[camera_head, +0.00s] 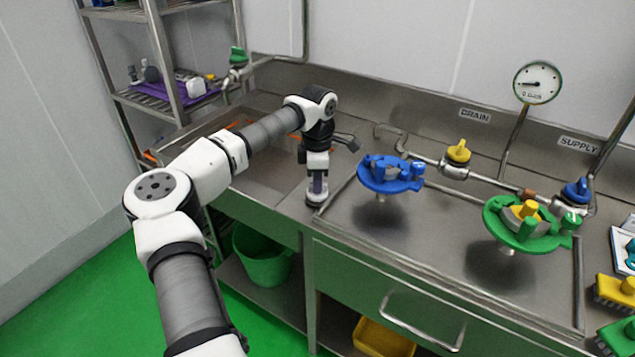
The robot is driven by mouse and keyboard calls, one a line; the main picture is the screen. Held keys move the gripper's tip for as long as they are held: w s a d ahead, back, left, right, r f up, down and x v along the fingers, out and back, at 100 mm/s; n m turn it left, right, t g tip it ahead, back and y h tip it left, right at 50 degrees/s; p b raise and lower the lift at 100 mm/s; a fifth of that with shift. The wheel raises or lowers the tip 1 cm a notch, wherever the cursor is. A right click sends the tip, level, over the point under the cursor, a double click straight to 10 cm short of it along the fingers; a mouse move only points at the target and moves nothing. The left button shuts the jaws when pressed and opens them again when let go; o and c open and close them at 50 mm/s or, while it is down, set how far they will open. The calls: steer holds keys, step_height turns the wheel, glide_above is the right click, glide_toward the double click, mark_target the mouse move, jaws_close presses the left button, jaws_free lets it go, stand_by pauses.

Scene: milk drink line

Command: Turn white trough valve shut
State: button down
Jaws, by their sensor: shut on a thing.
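My gripper (318,183) points straight down at the right rim of the steel trough (272,180). It is shut on a small pale piece at the rim, which I take to be the white trough valve (317,198). The fingers hide most of the valve, so its handle angle cannot be read. A round metallic base shows just below the fingertips.
A green-handled tap (237,58) stands behind the trough.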

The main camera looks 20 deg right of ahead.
steer(key=m, duration=0.6)
steer(key=shift+m, duration=0.4)
stand_by(0.3)
steer(key=c, duration=1.5)
jaws_free()
steer(key=shift+o, duration=0.2)
step_height(320, 180, up, 14)
steer(key=b, duration=0.2)
steer(key=shift+f, duration=0.1)
